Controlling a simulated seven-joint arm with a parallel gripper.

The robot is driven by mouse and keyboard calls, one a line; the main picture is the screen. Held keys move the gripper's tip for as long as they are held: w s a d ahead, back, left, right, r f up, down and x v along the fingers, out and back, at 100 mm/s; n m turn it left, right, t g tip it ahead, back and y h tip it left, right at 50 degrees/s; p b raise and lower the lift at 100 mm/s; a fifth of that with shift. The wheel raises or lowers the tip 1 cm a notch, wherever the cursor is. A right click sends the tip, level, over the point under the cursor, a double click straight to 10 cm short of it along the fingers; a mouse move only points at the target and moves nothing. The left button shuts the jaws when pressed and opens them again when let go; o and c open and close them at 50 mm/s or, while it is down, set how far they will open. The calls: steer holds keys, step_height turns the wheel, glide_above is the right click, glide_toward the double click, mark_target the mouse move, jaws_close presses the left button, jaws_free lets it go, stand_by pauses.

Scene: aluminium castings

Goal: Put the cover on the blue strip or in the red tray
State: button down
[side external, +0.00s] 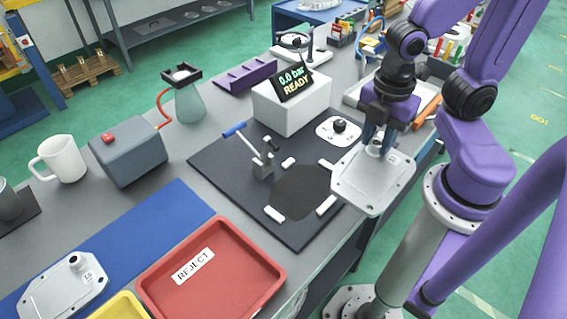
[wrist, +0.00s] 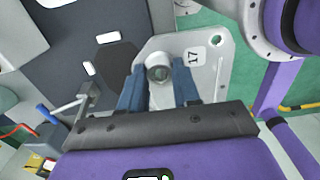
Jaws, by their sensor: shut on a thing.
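My gripper (side external: 378,142) is shut on the round boss of a flat grey aluminium cover (side external: 368,185). The cover hangs at the right edge of the dark fixture mat, apparently above the bench. In the wrist view my gripper (wrist: 159,78) has its two blue fingers on either side of the boss, and the cover (wrist: 207,75) shows a "17" label and a corner hole. The blue strip (side external: 150,235) lies at the left, with another cover (side external: 50,300) on its near end. The red tray (side external: 255,245), labelled REJECT, is at the front and looks empty.
The dark mat (side external: 225,155) bears white pads, a blue-handled clamp (side external: 262,160) and a white plate with a black knob (side external: 339,127). A white box with a "0.0 bar READY" display (side external: 292,83) stands behind. A grey box (side external: 128,155), mug (side external: 62,158) and yellow tray (side external: 120,308) are left.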

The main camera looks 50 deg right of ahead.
steer(key=shift+w+a, duration=0.1)
steer(key=w+a+m, duration=0.7)
steer(key=a, duration=0.5)
steer(key=w+a+m, duration=0.6)
steer(key=w+a, duration=0.2)
steer(key=a, duration=0.4)
steer(key=w+a+f, duration=0.5)
steer(key=w+f, duration=0.1)
steer(key=f, duration=0.1)
steer(key=w+a+f, duration=0.3)
steer(key=w, duration=0.1)
steer(key=shift+a+f, duration=0.2)
steer(key=shift+a, duration=0.15)
steer(key=shift+w+a+f, duration=0.15)
steer(key=shift+w+f, duration=0.05)
steer(key=shift+f, duration=1.5)
steer(key=shift+f, duration=0.15)
